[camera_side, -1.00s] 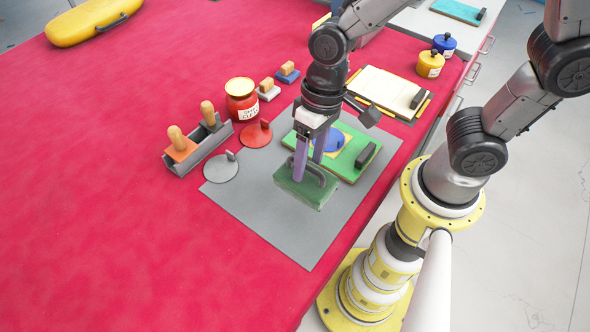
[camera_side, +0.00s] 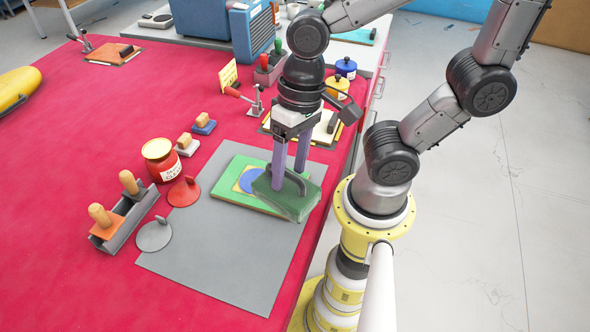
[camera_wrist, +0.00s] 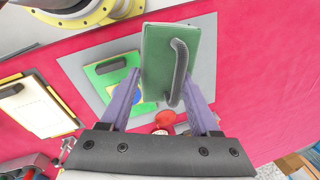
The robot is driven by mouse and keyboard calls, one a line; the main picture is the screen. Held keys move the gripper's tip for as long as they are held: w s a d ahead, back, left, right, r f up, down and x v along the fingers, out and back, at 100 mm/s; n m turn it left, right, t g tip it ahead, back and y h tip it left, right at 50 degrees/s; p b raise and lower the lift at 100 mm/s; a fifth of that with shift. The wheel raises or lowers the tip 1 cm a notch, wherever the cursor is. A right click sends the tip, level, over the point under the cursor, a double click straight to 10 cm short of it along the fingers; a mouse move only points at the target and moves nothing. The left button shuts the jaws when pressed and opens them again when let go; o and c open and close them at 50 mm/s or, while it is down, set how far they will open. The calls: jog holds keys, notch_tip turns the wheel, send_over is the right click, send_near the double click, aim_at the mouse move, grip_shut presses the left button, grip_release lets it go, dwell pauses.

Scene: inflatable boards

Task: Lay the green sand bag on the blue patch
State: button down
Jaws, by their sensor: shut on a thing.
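The green sand bag (camera_side: 283,199), a flat block with a dark handle, hangs from my gripper (camera_side: 288,180). My gripper is shut on the bag, with the purple fingers at its handle. In the side view the bag overlaps the right part of the green board (camera_side: 225,188); its height above it is unclear. The blue patch (camera_side: 247,181), in a yellow square on that board, shows just left of the bag, partly covered. In the wrist view the bag (camera_wrist: 153,55) hides part of the board (camera_wrist: 100,76), and the blue patch (camera_wrist: 137,94) peeks out beside a finger.
The board lies on a grey mat (camera_side: 225,260) on the red table. A red disc (camera_side: 183,191), a grey disc (camera_side: 154,235), a red jar (camera_side: 160,158) and a tray of wooden-handled tools (camera_side: 122,222) stand left. The front of the mat is clear.

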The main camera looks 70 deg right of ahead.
jog(key=w+d+m+t+h, duration=0.1)
jog(key=w+d+m, duration=0.3)
jog(key=w+m, duration=0.65)
jog(key=shift+w+d+f+m+t+h, duration=0.2)
jog(key=shift+w+d+f+m, duration=0.45)
jog(key=shift+f, duration=1.05)
jog(key=shift+w+d+f+m+t+h, duration=0.1)
jog(key=shift+w+d+f+m+h, duration=0.15)
jog(key=shift+d+f+m, duration=0.8)
jog(key=shift+w+d+f+m+t+h, duration=0.2)
jog(key=shift+w+d+f, duration=0.55)
jog(key=shift+f, duration=1.65)
jog(key=shift+s+d+f, duration=0.2)
jog(key=shift+s+f, duration=0.05)
jog(key=shift+f, duration=0.4)
jog(key=shift+c, duration=1)
grip_release()
jog(key=shift+o, duration=0.8)
jog(key=shift+o, duration=0.2)
jog(key=shift+s, duration=0.15)
